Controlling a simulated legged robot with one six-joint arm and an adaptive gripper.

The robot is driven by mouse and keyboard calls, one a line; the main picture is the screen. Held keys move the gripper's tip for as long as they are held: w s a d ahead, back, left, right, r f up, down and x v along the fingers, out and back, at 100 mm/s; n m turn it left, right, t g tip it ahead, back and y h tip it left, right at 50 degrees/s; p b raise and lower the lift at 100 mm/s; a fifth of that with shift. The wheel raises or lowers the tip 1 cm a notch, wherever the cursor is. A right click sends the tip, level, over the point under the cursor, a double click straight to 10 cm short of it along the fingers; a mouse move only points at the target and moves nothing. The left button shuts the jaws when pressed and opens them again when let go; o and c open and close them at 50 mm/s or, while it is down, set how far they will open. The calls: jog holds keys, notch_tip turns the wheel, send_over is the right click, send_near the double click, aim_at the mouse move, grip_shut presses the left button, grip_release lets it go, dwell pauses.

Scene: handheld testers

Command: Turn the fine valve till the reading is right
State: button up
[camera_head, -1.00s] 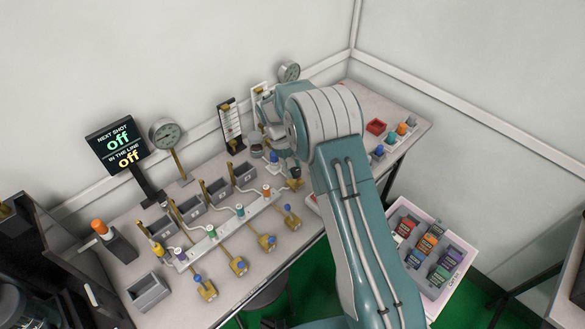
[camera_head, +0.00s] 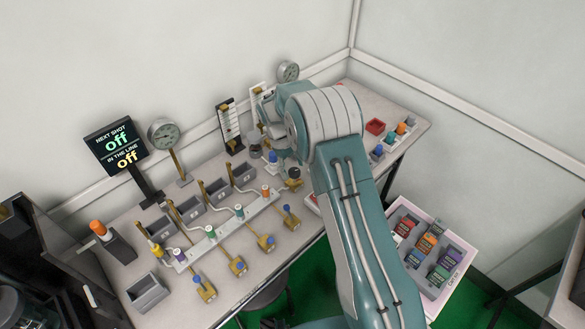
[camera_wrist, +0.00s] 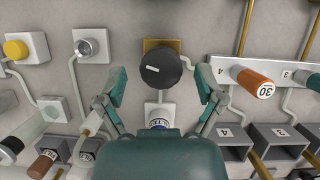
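A round black knob on a brass block, likely the fine valve (camera_wrist: 161,68), sits ahead of my gripper in the wrist view. It also shows in the head view (camera_head: 294,173), just left of my arm. My gripper (camera_wrist: 160,82) is open, with one finger on each side of the knob in the picture and a visible gap to both. Nothing is held. In the head view the fingers are mostly hidden by my arm. The sign (camera_head: 118,145) reads "NEXT SHOT off, IN THE LINE off". A round dial gauge (camera_head: 164,133) stands beside it; its needle is too small to read.
A white manifold strip (camera_head: 228,231) with coloured plugs runs left of the knob, with brass blue-capped valves in front. Grey numbered bins (camera_wrist: 275,138) stand close on the wrist view's right. A white fitting (camera_wrist: 159,115) is just below the knob. Tube flowmeters (camera_head: 230,127) stand at the back.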

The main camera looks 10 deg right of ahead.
jog(key=v, duration=1.2)
